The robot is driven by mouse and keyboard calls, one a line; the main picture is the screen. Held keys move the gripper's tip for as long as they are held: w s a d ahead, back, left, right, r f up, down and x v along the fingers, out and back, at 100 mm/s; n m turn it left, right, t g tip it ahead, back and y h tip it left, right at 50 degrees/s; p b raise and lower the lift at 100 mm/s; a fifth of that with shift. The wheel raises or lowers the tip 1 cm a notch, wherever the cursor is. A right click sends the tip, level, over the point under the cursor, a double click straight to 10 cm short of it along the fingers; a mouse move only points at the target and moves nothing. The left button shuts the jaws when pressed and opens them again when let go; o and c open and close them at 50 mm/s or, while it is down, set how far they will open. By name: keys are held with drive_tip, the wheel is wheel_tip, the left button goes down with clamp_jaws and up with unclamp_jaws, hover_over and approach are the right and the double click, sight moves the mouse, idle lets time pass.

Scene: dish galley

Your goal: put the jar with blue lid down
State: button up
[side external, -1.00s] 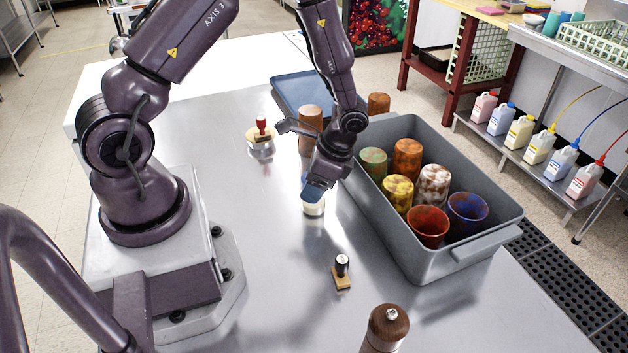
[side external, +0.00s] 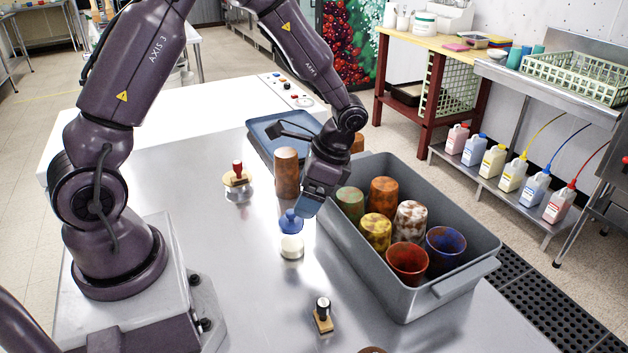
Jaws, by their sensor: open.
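The jar with blue lid (side external: 291,246) stands upright on the metal table, left of the grey bin. Its body is pale and its blue lid (side external: 290,224) is on top. My gripper (side external: 308,208) is just above and to the right of the lid, pointing down, with nothing seen in it. It is open and appears clear of the jar, though the gap between its fingers is hard to see from this angle.
The grey bin (side external: 408,302) holds several coloured cups to the right. A brown cylinder (side external: 287,172) and a red-handled stamp (side external: 238,175) stand behind the jar. A black-handled stamp (side external: 323,315) is in front. A blue tray (side external: 262,134) lies at the back.

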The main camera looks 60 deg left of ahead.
drive_tip(key=s+d+r+n+t, duration=0.1)
drive_tip(key=s+d+r+t, duration=0.1)
drive_tip(key=r, duration=0.5)
drive_tip(key=s+d+r+n+t, duration=0.1)
drive_tip(key=r+n+t, duration=0.1)
drive_tip(key=r, duration=0.6)
drive_tip(key=s+d+r+n+t+h, duration=0.2)
drive_tip(key=s+r+t, duration=0.3)
drive_tip(key=s, duration=0.4)
drive_tip(key=shift+s+d+r+n, duration=0.2)
drive_tip(key=shift+d+r+n, duration=0.3)
drive_tip(key=shift+d+r, duration=0.15)
